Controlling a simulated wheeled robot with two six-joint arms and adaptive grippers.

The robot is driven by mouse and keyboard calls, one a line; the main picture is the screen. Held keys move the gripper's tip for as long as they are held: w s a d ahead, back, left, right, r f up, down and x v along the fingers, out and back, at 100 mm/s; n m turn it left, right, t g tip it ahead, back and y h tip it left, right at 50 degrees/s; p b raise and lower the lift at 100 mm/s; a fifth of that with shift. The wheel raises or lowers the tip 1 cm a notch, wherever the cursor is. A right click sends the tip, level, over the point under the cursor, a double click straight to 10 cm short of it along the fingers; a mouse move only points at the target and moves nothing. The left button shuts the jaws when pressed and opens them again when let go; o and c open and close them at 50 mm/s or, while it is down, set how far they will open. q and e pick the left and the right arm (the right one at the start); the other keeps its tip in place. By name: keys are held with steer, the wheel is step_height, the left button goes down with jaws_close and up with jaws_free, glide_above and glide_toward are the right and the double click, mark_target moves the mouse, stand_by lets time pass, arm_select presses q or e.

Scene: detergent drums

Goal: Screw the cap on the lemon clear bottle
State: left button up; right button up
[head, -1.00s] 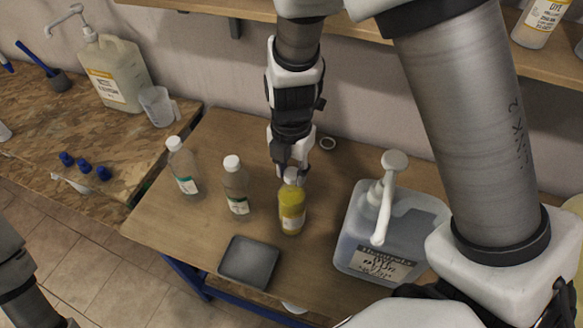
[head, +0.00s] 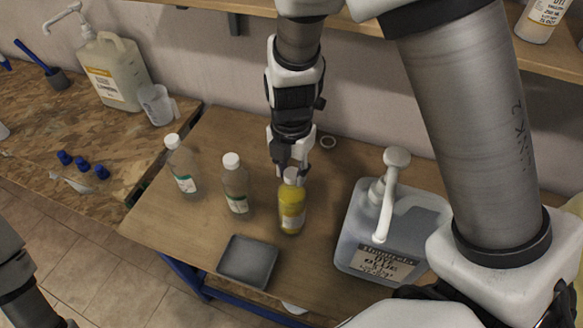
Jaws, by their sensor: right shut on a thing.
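The lemon clear bottle (head: 292,213), clear with yellow liquid and a pale label, stands upright on the wooden table in the head view. A white cap (head: 291,174) sits at the top of its neck. My right gripper (head: 291,172) points down over the bottle, with its fingers on either side of the cap, shut on it. The fingers partly hide the cap and neck, so I cannot tell how tightly the cap sits. My left arm shows only at the lower left edge; its gripper is out of view.
Two white-capped bottles (head: 235,188) (head: 183,170) stand to the left. A dark tray (head: 248,262) lies in front, and a large pump jug (head: 357,225) stands close on the right. A small ring (head: 327,142) lies behind. Blue caps (head: 82,164) lie on the left bench.

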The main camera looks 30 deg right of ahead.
steer(key=shift+f+b, duration=0.3)
steer(key=shift+b, duration=0.1)
stand_by(0.4)
steer(key=shift+r+m+p, duration=0.15)
steer(key=shift+m+p, duration=0.3)
steer(key=shift+m, duration=0.55)
steer(key=m+p, duration=0.1)
steer(key=m, duration=0.1)
steer(key=shift+m, duration=0.9)
steer(key=shift+m+p, duration=0.45)
steer(key=shift+m, duration=0.45)
steer(key=m+p, duration=0.1)
steer(key=m, duration=0.2)
steer(key=shift+w+m, duration=0.1)
steer(key=shift+m, duration=0.4)
